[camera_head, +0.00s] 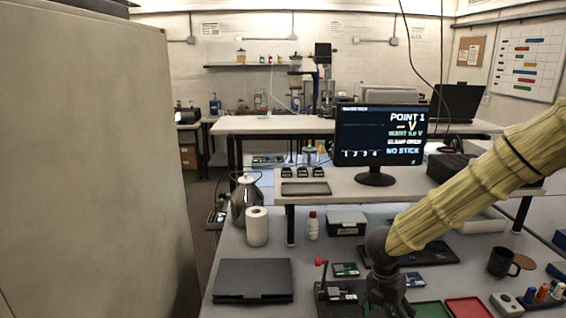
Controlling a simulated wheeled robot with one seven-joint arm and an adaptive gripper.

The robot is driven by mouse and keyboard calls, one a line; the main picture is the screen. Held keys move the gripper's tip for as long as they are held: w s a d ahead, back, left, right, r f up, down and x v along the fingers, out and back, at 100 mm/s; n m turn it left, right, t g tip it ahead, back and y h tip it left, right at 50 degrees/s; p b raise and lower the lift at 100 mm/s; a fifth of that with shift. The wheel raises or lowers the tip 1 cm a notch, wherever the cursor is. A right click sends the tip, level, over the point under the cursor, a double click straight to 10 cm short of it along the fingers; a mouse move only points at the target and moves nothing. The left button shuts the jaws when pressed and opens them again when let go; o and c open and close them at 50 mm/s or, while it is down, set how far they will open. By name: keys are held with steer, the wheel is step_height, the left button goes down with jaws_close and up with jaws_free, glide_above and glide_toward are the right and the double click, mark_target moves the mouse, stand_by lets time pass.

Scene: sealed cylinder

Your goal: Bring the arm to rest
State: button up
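My arm, in a pale yellow wrinkled sleeve, reaches in from the right edge and slopes down to the left over the bench. My gripper (384,300) is dark and hangs at its lower end, close to the bottom edge of the picture. It points down near a small black fixture (338,292) with a red-knobbed lever (321,263). The fingertips are too dark and low to tell whether they are open or shut, or touching anything. The monitor (382,140) reads "POINT 1", "CLAMP OPEN" and "NO STICK".
Around the gripper lie green circuit boards (345,269), a green tray (431,309) and a red tray (468,307). A black mug (502,262) stands to the right. A closed dark laptop (253,280), paper roll (257,226) and steel flask (245,201) are left. A large cabinet (95,170) fills the left side.

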steer(key=s+d+f+n+t+h+b, duration=0.15)
steer(key=s+f+n, duration=0.45)
steer(key=f+n, duration=0.65)
steer(key=s+d+f+n+t+h+b, duration=0.1)
steer(key=s+d+f+n+b, duration=0.15)
steer(key=s+f+n, duration=0.7)
steer(key=s+a+f+n+g+y+b, duration=0.1)
steer(key=s+a+f+n+y+b, duration=0.1)
steer(key=s+a+f+n, duration=0.2)
steer(key=s+a+f+n+g+y+b, duration=0.1)
steer(key=s+a+f+n+y, duration=0.1)
steer(key=s+f+n, duration=0.9)
steer(key=s+a+n, duration=0.1)
steer(key=s+n, duration=0.1)
steer(key=n, duration=0.5)
steer(key=shift+s+a+f+b, duration=0.2)
steer(key=shift+a+f+b, duration=0.05)
steer(key=shift+a+b, duration=0.15)
steer(key=shift+y, duration=0.25)
steer(key=shift+c, duration=0.4)
